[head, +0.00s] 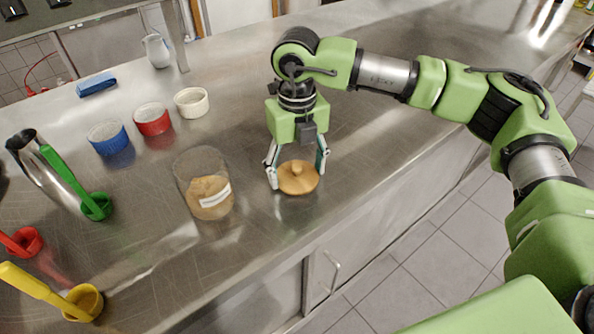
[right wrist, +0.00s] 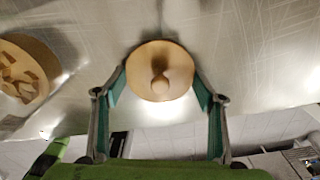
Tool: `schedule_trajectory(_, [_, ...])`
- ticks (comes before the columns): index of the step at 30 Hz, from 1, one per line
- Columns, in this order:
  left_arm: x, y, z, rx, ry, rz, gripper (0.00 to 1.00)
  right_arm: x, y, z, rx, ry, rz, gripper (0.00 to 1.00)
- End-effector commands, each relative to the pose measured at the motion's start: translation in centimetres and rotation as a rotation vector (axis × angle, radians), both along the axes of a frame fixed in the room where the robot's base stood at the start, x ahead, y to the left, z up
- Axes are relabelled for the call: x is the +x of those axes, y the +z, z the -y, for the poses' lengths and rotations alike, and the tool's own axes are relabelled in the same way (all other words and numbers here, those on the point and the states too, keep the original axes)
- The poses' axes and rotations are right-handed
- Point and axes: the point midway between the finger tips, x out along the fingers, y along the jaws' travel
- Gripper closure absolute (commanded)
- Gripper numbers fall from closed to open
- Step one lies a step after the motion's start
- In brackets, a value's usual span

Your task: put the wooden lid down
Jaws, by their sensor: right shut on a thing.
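The round wooden lid (head: 300,184) with a small knob is at the counter's front part, right of the glass jar. My right gripper (head: 297,175) points down over it and is shut on it, one finger at each side. The right wrist view also shows the lid (right wrist: 160,70) between the green-padded fingers. I cannot tell whether the lid touches the steel counter or hangs just above it. The glass jar (head: 204,175) stands open with light brown contents and a white label; it also shows in the right wrist view (right wrist: 28,70). My left gripper is not in view.
On the steel counter (head: 230,270) stand a blue tub (head: 110,142), a red tub (head: 152,121) and a cream bowl (head: 191,103). Green (head: 96,205), red (head: 22,243) and yellow (head: 83,301) scoops lie left. The counter's front edge is close to the lid.

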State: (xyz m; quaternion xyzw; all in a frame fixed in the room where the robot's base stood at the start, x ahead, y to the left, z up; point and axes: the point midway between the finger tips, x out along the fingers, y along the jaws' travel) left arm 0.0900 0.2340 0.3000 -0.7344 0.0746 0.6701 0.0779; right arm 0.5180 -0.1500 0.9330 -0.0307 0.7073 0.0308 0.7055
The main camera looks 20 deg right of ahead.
Motion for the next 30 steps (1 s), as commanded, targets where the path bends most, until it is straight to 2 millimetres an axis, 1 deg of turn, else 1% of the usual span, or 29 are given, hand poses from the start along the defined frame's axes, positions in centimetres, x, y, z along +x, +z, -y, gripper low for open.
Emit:
schedule_trajectory(4, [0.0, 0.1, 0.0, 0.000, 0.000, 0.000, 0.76, 0.0, 0.2, 0.0, 0.000, 0.000, 0.001, 0.54])
schedule_trajectory(8, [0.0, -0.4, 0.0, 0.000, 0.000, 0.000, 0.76, 0.0, -0.3, 0.0, 0.001, 0.000, 0.001, 0.54])
schedule_trajectory(9, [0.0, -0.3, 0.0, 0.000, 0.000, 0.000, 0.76, 0.0, -0.2, 0.0, 0.001, 0.000, 0.002, 0.31])
schedule_trajectory(10, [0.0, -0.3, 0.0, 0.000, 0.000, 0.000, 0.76, 0.0, -0.2, 0.0, 0.001, 0.000, 0.002, 0.23])
schedule_trajectory(11, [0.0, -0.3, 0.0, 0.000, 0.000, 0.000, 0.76, 0.0, -0.2, 0.0, 0.001, 0.000, 0.002, 0.20])
schedule_trajectory(20, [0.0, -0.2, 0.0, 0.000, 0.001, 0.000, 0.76, 0.0, -0.1, 0.0, 0.000, 0.000, 0.002, 0.20])
schedule_trajectory(23, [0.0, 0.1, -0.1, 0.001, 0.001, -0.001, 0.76, 0.0, 0.3, 0.0, 0.000, 0.000, 0.002, 0.20])
schedule_trajectory(26, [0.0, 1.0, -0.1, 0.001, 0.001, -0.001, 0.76, 0.1, 1.6, -0.1, 0.001, 0.000, 0.004, 0.20])
schedule_trajectory(30, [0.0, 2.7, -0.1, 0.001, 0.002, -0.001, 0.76, 0.1, 4.7, 0.0, 0.001, 0.000, 0.005, 0.20])
